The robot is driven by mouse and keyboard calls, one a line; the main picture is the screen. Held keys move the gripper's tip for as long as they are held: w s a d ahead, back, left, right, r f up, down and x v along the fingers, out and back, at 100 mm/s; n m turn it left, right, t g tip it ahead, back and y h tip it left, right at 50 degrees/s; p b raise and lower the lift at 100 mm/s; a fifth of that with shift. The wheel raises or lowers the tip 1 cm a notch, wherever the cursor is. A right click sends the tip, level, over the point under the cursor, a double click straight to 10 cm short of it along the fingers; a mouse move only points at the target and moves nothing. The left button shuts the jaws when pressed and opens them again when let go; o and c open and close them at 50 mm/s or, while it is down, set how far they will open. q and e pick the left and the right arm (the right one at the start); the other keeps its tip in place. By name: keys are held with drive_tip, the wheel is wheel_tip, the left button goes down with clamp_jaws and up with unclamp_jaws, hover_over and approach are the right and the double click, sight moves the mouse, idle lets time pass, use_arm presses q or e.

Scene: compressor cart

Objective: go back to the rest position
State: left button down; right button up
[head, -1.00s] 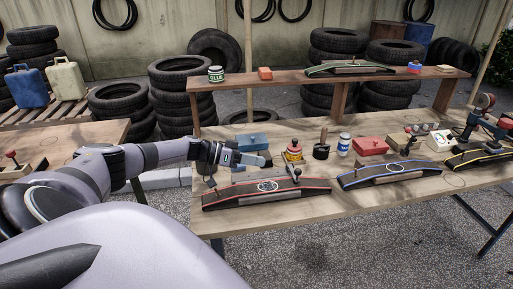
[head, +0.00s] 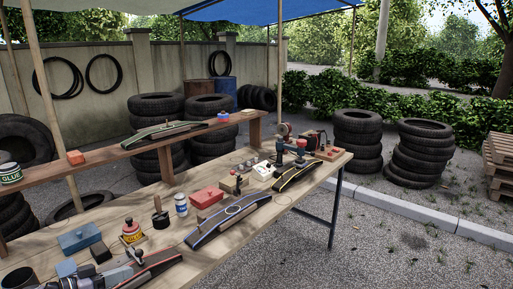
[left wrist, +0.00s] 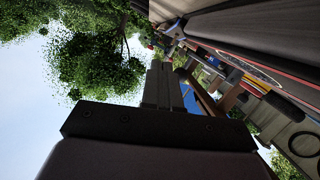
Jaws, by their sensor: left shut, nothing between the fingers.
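My left gripper (left wrist: 161,88) shows in the left wrist view as dark, shut fingers with nothing between them. Open sky and tree leaves lie beyond the fingertips. A red-edged curved stand (head: 152,271) is cut off by the bottom edge of the head view; a red-edged strip also runs along the upper right of the wrist view. My right gripper is in neither view.
A raised shelf (head: 110,155) runs behind. Tyre stacks (head: 358,140) and open gravel lie to the right.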

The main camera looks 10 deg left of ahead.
use_arm(q)
drive_tip(key=s+d+f+n+y, duration=0.1)
drive_tip(key=s+d+f+y, duration=0.25)
drive_tip(key=d, duration=0.55)
drive_tip(key=s+d+f+n+y, duration=0.1)
drive_tip(key=s+d+f+y, duration=0.2)
drive_tip(key=d, duration=0.7)
drive_tip(key=s+r+m+g+y, duration=0.2)
drive_tip(key=s+g, duration=0.7)
drive_tip(key=s, duration=1.4)
drive_tip(key=w+d+f+t+h, duration=0.2)
drive_tip(key=w+d+f+t, duration=0.1)
drive_tip(key=w+f+t, duration=0.3)
drive_tip(key=shift+d+f+t, duration=0.2)
drive_tip(key=shift+f+t, duration=0.3)
drive_tip(key=shift+f, duration=0.4)
drive_tip(key=shift+s+a+n, duration=0.1)
drive_tip(key=shift+s+n, duration=0.05)
drive_tip(key=shift+n, duration=0.15)
